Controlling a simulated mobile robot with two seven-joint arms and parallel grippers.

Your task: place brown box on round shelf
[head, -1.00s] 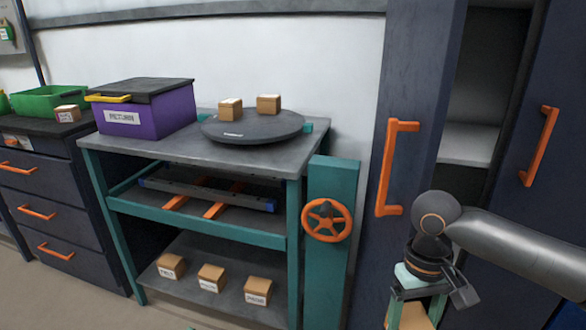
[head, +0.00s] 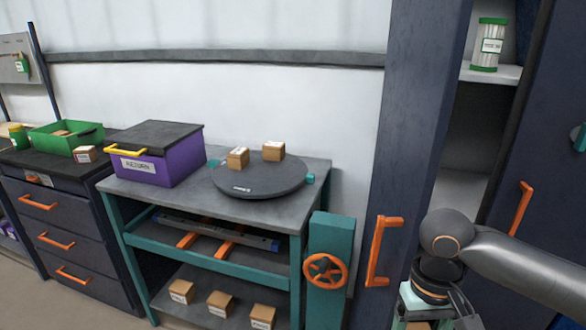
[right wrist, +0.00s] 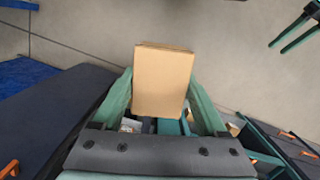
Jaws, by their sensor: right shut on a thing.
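The round shelf (head: 262,182) is a dark grey disc on top of a teal-framed table. Two small brown boxes stand towards its back, a left one (head: 238,158) and a right one (head: 273,151). My right gripper (right wrist: 160,92) is shut on a brown box (right wrist: 163,75), held between its two green fingers in the right wrist view.
A purple bin (head: 160,155) with a black lid stands left of the round shelf. Several brown boxes lie on the lower shelf (head: 208,315). An orange valve wheel (head: 325,271) and cabinet handles stick out between my right arm and the table. The disc's front is bare.

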